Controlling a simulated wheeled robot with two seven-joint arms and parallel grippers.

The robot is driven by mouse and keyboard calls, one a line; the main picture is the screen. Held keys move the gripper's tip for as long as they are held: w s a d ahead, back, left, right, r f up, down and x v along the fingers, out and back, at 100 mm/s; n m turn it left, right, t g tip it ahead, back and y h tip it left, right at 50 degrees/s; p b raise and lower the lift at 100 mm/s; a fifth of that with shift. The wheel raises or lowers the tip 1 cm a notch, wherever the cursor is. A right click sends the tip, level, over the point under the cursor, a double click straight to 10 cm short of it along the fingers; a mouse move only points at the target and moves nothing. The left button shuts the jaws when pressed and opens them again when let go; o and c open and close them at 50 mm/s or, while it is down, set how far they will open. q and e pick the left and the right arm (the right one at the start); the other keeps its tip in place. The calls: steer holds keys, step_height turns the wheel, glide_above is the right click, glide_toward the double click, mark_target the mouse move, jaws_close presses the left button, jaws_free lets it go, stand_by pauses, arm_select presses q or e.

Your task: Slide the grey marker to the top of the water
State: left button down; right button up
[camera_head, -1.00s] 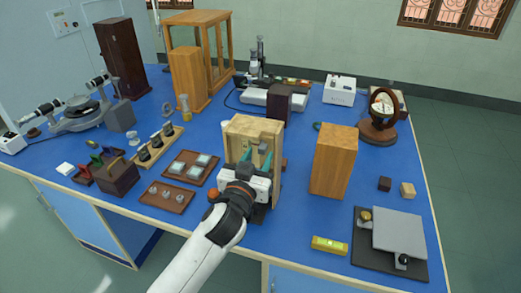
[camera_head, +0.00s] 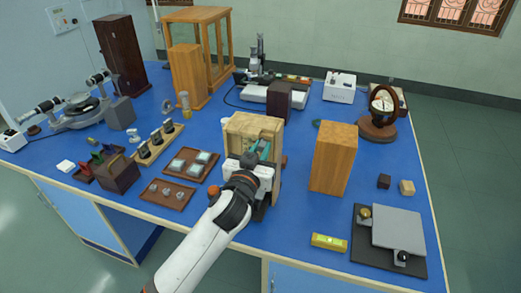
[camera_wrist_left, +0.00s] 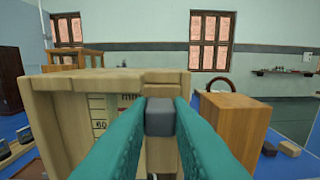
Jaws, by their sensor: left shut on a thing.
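The grey marker (camera_wrist_left: 160,117) is a small dark grey block on a vertical wooden strip at the right side of an open wooden box (camera_head: 232,125). In the left wrist view it sits between the teal fingers of my left gripper (camera_wrist_left: 160,122), which is shut on it. A white scale with printed marks (camera_wrist_left: 100,122) shows inside the box, left of the marker, partly covered by a finger. No water level can be made out. In the head view my left gripper (camera_head: 262,150) reaches into the box front, and the hand hides the marker. My right gripper is not in view.
A tall wooden block (camera_head: 334,158) stands close to the right of the box. Trays with small glass pieces (camera_head: 192,165) lie to the left. A yellow level (camera_head: 329,242) and a grey plate (camera_head: 398,235) are at the front right. Blue bench top is clear between box and level.

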arm_select(q)
step_height(320, 180, down, 2)
steer(key=shift+f+b, duration=0.25)
steer(key=shift+b, duration=0.6)
steer(key=c, duration=1.3)
jaws_free()
steer(key=shift+s, duration=0.1)
steer(key=b+v, duration=0.1)
steer(key=v, duration=1)
steer(key=shift+s+a+r+b, duration=0.1)
steer(key=shift+s+a+b, duration=0.1)
steer(key=shift+s+b, duration=0.15)
